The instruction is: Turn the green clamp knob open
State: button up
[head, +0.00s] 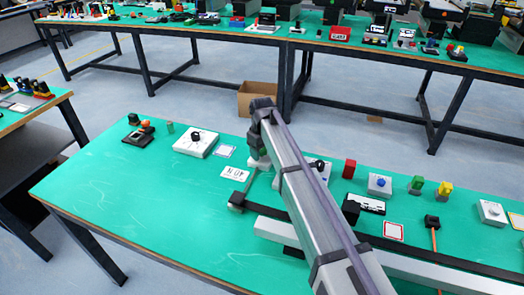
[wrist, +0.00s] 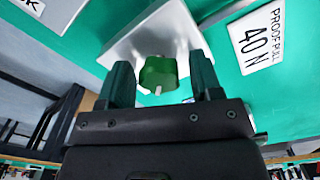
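The green clamp knob (wrist: 158,73) shows in the wrist view on a pale grey block (wrist: 150,38). A white mark on the knob points toward the bottom of the picture. My gripper (wrist: 161,68) is open, with one dark finger on each side of the knob. A narrow gap shows on both sides, and I see no clear contact. In the head view my gripper is mostly hidden under the arm end, and the green knob cannot be made out there.
A card reading "PROOF PULL 40 N" (wrist: 264,38) lies beside the block; it also shows in the head view (head: 236,173). A white box with a black knob (head: 196,143) stands left. A long pale rail (head: 420,266) lies right. The table's left front (head: 130,210) is clear.

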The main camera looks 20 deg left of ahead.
jog(key=shift+o, duration=0.3)
notch_tip(320, 180, up, 11)
jog(key=p, duration=1)
jog(key=shift+p, duration=0.4)
jog(key=shift+f, duration=0.1)
jog(key=s+d+r+m+p, duration=0.1)
jog(key=s+d+m, duration=0.3)
jog(key=s+d, duration=0.4)
jog(key=s+d+m, duration=0.4)
jog(key=s+d, duration=0.3)
jog(key=d, duration=1.3)
jog(key=s+d+r+m+p, duration=0.1)
jog(key=s+d+m, duration=0.3)
jog(key=s+d, duration=0.4)
jog(key=d, duration=0.6)
jog(key=shift+s+d+r+m+p, duration=0.25)
jog(key=shift+s+r+m+p, duration=0.05)
jog(key=shift+r+p, duration=0.05)
